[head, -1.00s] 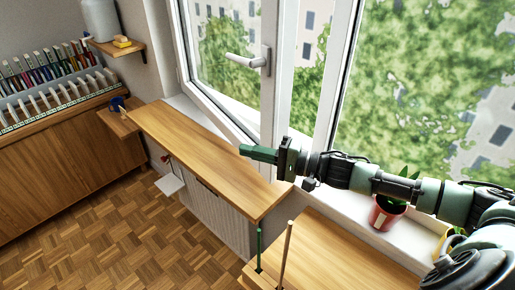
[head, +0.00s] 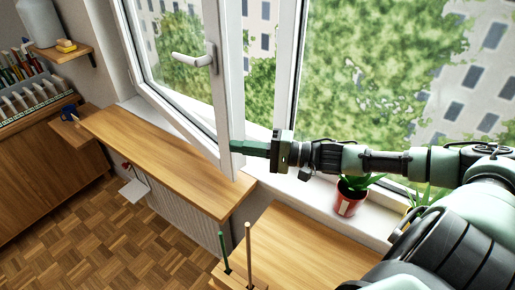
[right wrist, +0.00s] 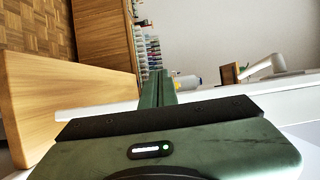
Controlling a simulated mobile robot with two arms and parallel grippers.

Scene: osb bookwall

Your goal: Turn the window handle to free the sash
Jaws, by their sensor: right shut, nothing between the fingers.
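The white window handle (head: 193,58) lies about level on the sash stile, its lever pointing left. It also shows in the right wrist view (right wrist: 265,66) at the right. The white sash (head: 228,100) stands ajar, swung into the room, with greenery showing between it and the fixed frame (head: 287,70). My right gripper (head: 240,147) has its green fingers together and empty, below and right of the handle. Its tips overlap the sash's lower edge in the picture; I cannot tell whether they touch. The closed fingers also show in the right wrist view (right wrist: 155,88). My left gripper is out of view.
A wooden shelf (head: 160,155) runs under the window above a radiator. A red plant pot (head: 348,197) stands on the sill below my right arm. A wooden surface (head: 300,250) with two upright sticks is in front. A small wall shelf (head: 62,55) holds a yellow item.

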